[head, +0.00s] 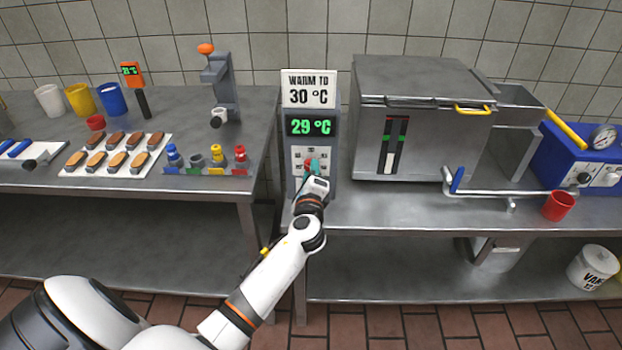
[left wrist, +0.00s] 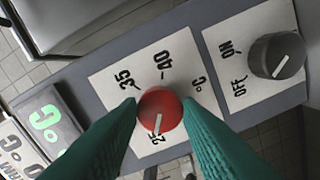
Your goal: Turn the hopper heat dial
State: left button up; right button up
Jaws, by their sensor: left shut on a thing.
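The hopper heat dial is a round red knob (left wrist: 160,109) with a white pointer line, on a white scale plate (left wrist: 110,85). The line points toward the partly covered mark that looks like 25; 35, 40 and °C also show. My left gripper (left wrist: 160,106) has a teal finger on each side of the knob and is shut on it. In the head view my left gripper (head: 313,166) reaches the control panel and hides the dial. The panel's green display (head: 310,126) reads 29 °C, under a sign (head: 308,90) saying WARM TO 30 °C. My right gripper is not in view.
A dark ON/OFF knob (left wrist: 277,55) sits beside the dial. The steel hopper box (head: 425,120) stands close on the panel's right. The left table (head: 225,160) holds a tray of biscuits (head: 115,155), bottles and cups. A red cup (head: 558,206) stands at the right table's front edge.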

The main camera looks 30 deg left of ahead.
pick_arm(q)
jog(key=shift+f+n, duration=0.1)
jog(key=shift+n, duration=0.5)
jog(key=shift+b, duration=0.3)
jog(key=o, duration=1)
jog(key=shift+s, duration=0.1)
jog(key=b+v, duration=0.1)
jog(key=v, duration=1.1)
